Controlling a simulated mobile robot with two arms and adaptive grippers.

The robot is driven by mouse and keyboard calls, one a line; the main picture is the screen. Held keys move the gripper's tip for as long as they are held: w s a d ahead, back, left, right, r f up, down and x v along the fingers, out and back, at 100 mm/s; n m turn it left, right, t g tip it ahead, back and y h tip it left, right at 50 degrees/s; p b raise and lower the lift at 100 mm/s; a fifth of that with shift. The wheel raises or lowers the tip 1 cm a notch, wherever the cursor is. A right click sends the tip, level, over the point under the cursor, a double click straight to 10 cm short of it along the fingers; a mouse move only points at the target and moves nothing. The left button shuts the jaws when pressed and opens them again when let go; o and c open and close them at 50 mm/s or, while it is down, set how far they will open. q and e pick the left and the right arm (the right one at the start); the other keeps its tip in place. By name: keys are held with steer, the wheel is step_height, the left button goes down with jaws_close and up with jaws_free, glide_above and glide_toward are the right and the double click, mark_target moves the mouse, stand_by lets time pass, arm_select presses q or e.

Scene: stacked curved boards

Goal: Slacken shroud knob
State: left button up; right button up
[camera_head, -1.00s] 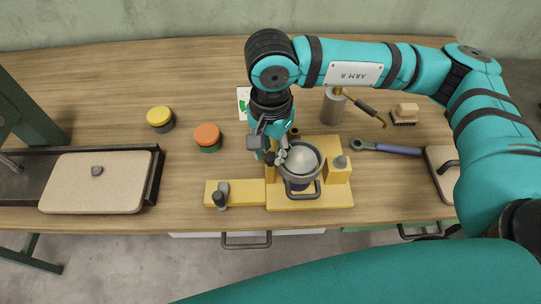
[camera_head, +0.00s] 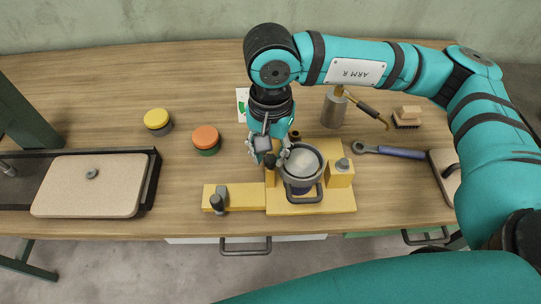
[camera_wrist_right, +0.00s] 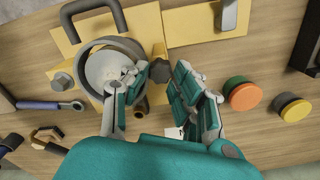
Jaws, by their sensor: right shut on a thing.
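The dark shroud knob (camera_head: 270,161) stands on a yellow post at the left side of the grey round shroud (camera_head: 318,172), which is on a yellow fixture (camera_head: 338,204). In the right wrist view the knob (camera_wrist_right: 160,69) sits between my fingertips, beside the round shroud (camera_wrist_right: 84,64). My right gripper (camera_head: 268,151) comes down from above and behind, its jaws closed around the knob. The fingers partly hide the knob and the shroud's near rim in the wrist view. My left gripper is not in view.
A yellow arm with a dark clamp (camera_head: 219,197) extends left. Orange (camera_head: 206,136) and yellow (camera_head: 157,118) lidded jars stand left on the table. A blue-handled wrench (camera_head: 390,152), brush (camera_head: 407,114) and metal cylinder (camera_head: 334,108) are to the right. A lidded tray (camera_head: 150,190) is far left.

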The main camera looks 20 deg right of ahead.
steer(key=shift+w+n+b, duration=0.1)
steer(key=shift+n+b, duration=1.2)
steer(key=shift+b, duration=0.25)
steer(key=shift+n, duration=0.3)
steer(key=shift+n+b, duration=1)
steer(key=shift+b, duration=0.25)
steer(key=shift+n+b, duration=0.65)
steer(key=shift+n, duration=0.05)
